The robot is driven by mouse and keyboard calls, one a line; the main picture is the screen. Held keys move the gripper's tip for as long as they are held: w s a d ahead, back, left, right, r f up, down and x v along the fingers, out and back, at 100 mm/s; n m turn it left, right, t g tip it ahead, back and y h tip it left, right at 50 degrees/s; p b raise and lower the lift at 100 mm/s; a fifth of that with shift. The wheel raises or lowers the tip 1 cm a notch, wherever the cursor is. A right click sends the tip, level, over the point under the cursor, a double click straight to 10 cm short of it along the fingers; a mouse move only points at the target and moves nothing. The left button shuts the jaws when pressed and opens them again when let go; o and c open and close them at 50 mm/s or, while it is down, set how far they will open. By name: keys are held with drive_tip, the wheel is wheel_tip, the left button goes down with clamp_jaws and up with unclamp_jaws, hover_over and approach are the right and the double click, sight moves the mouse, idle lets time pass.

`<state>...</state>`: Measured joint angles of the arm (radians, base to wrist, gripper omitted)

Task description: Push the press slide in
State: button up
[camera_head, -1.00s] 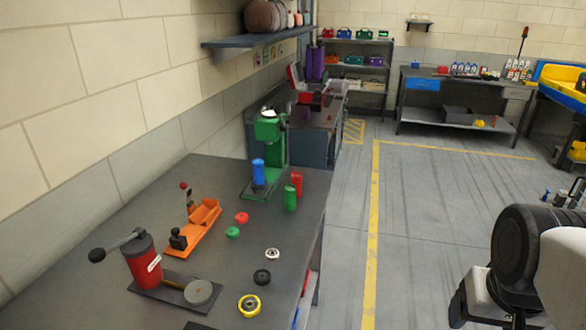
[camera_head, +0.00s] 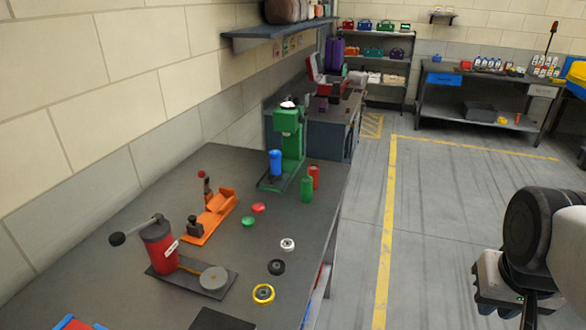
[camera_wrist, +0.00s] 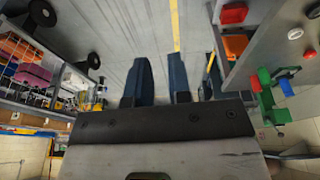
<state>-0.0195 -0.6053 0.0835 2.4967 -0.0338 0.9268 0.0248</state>
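A green press (camera_head: 288,130) stands upright toward the far end of the bench, with a blue cylinder (camera_head: 275,163) at its front and a green base plate. A red crank device (camera_head: 158,247) with a black-knobbed handle stands nearer, on a dark plate with a grey disc (camera_head: 214,278). I cannot tell which part is the press slide or how far in it sits. My gripper (camera_wrist: 160,76) shows two dark fingers apart with nothing between them in the wrist view. It is away from the bench, over floor.
The dark bench (camera_head: 120,290) runs along the left wall. A blue-grey wall shelf (camera_head: 270,35) hangs above. The floor (camera_head: 440,240) right of the bench is open.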

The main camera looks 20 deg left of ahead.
drive_tip(key=shift+n+t+h, duration=0.3)
drive_tip(key=shift+n, duration=0.4)
drive_tip(key=w+a, duration=0.1)
drive_tip(key=w, duration=0.2)
drive_tip(key=w+a+r, duration=0.1)
drive_tip(key=w, duration=0.2)
drive_tip(key=w+a+r, duration=0.1)
drive_tip(key=w, duration=0.2)
drive_tip(key=shift+w+a, duration=0.1)
drive_tip(key=shift+a, duration=0.25)
clamp_jaws()
drive_tip(key=w+a+n+t, duration=0.2)
drive_tip(key=w+a+n, duration=0.2)
drive_tip(key=w+a, duration=1.6)
drive_tip(key=w+a+f+n, duration=0.2)
drive_tip(key=w+a+f, duration=0.1)
drive_tip(key=a, duration=0.8)
drive_tip(key=w+a+f+n+t+y, duration=0.1)
drive_tip(key=a+f, duration=0.4)
drive_tip(key=a, duration=0.7)
drive_tip(key=w+a+f+n+y, duration=0.1)
drive_tip(key=w+a+f+n, duration=0.2)
drive_tip(key=a, duration=0.8)
drive_tip(key=w+f, duration=0.2)
drive_tip(key=w, duration=0.1)
drive_tip(key=shift+a, duration=0.35)
drive_tip(key=shift+w+f, duration=0.1)
